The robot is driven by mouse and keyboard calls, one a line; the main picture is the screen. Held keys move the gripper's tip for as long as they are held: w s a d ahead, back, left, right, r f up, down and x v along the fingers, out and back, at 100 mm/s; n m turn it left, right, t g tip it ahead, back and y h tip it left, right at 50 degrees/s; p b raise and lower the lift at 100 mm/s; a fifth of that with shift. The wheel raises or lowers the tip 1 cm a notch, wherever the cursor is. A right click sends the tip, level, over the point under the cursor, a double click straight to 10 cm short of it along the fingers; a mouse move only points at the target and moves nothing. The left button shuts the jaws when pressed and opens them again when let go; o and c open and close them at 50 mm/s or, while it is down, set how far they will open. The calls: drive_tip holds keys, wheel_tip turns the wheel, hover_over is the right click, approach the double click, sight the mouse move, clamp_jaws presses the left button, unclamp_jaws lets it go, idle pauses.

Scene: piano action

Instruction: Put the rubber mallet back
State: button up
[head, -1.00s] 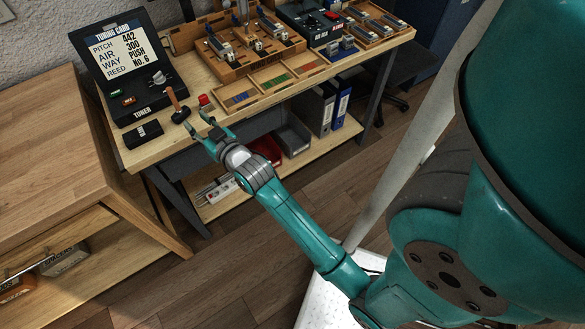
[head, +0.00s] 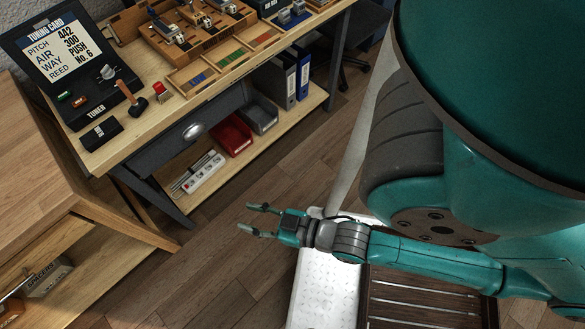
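The rubber mallet (head: 137,105) stands at the front left of the workbench, its black head down on the top and its wooden handle leaning up to the left. It is just right of the tuner (head: 85,95) and beside a small red object (head: 159,89). My gripper (head: 250,220) is off the bench, over the floor in front of it and well below and right of the mallet. Its two fingers are spread and nothing is between them.
The workbench (head: 95,161) holds a tray with coloured compartments (head: 216,68) and a black block (head: 101,134). Its lower shelf holds a power strip (head: 205,173), a red bin (head: 231,136) and binders (head: 284,80). A wooden cabinet (head: 40,190) stands left.

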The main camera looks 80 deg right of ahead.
drive_tip(key=s+a+r+n+g+y, duration=0.1)
drive_tip(key=s+r, duration=0.3)
drive_tip(key=s, duration=0.5)
drive_tip(key=shift+s+a+y, duration=0.25)
drive_tip(key=shift+a+y, duration=0.05)
drive_tip(key=shift+a, duration=0.4)
